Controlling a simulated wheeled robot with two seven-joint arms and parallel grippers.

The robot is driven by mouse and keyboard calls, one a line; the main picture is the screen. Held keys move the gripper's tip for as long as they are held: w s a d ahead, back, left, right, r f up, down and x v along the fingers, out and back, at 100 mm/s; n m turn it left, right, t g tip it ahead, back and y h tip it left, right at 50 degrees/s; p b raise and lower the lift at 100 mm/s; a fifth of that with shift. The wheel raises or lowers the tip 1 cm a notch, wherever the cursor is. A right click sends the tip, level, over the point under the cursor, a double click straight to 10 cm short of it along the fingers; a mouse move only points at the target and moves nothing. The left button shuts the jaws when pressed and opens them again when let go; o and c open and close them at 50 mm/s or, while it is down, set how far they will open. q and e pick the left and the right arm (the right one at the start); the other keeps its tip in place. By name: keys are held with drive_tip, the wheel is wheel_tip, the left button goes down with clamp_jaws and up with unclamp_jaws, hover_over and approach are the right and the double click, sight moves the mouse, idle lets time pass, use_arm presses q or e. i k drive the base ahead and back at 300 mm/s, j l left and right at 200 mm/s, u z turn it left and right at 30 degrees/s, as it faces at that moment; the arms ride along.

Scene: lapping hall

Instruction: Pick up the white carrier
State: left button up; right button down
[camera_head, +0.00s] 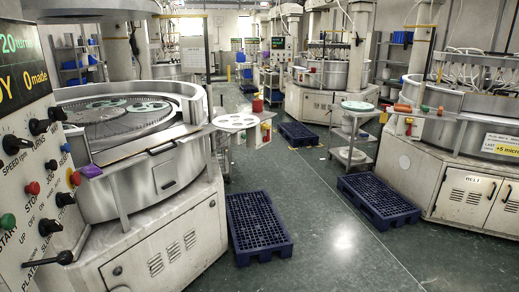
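A white carrier (236,121), a flat round disc with holes, lies on a small side table to the right of the near lapping machine. It looks flat and its upper face is uncovered. Neither of my grippers is in view, and nothing touches the carrier.
The near lapping machine (168,185) and its control panel (30,150) fill the left. Blue pallets lie on the floor, one in front (258,228) and one at right (377,200). A trolley (353,152) bears a pale green disc (357,105). The middle aisle floor (315,205) is clear.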

sight(245, 124)
drive_tip(key=i, duration=1.75)
drive_tip(key=i+z, duration=0.1)
drive_tip(key=i, duration=0.5)
drive_tip(key=i+j+z, duration=0.1)
drive_tip(key=i, duration=0.55)
drive_tip(key=i+j+z, duration=0.15)
drive_tip(key=i, duration=0.45)
